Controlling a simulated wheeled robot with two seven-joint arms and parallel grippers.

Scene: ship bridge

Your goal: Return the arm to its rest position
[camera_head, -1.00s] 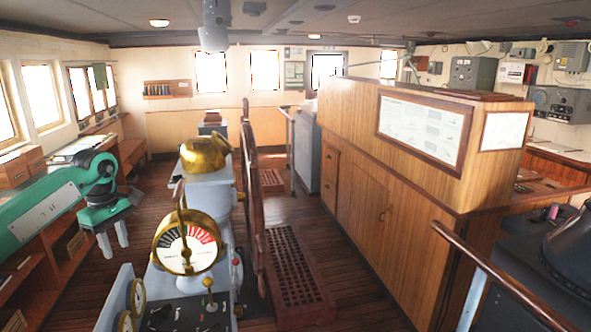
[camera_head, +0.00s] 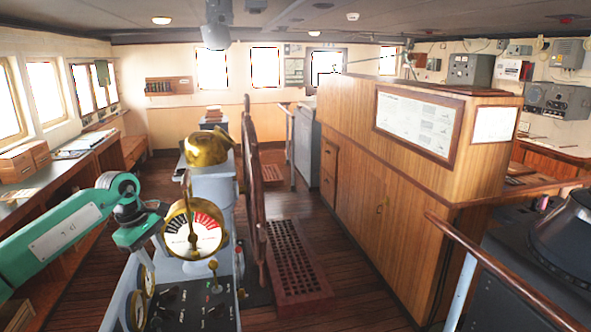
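My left arm (camera_head: 55,240), green with a dark wrist, comes in from the left. My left gripper (camera_head: 146,250) points down beside the brass engine telegraph (camera_head: 193,229), at the left edge of the pale blue console. Its fingers are hard to pick out against the console, so I cannot tell whether it is open or shut, or whether it touches the console. I see nothing held in it. My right arm and gripper are not in view.
The console (camera_head: 185,268) carries levers, dials and a brass dome (camera_head: 206,149). A wooden cabinet (camera_head: 385,190) and a handrail (camera_head: 500,270) are on the right. A shelf desk (camera_head: 50,180) runs along the left wall.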

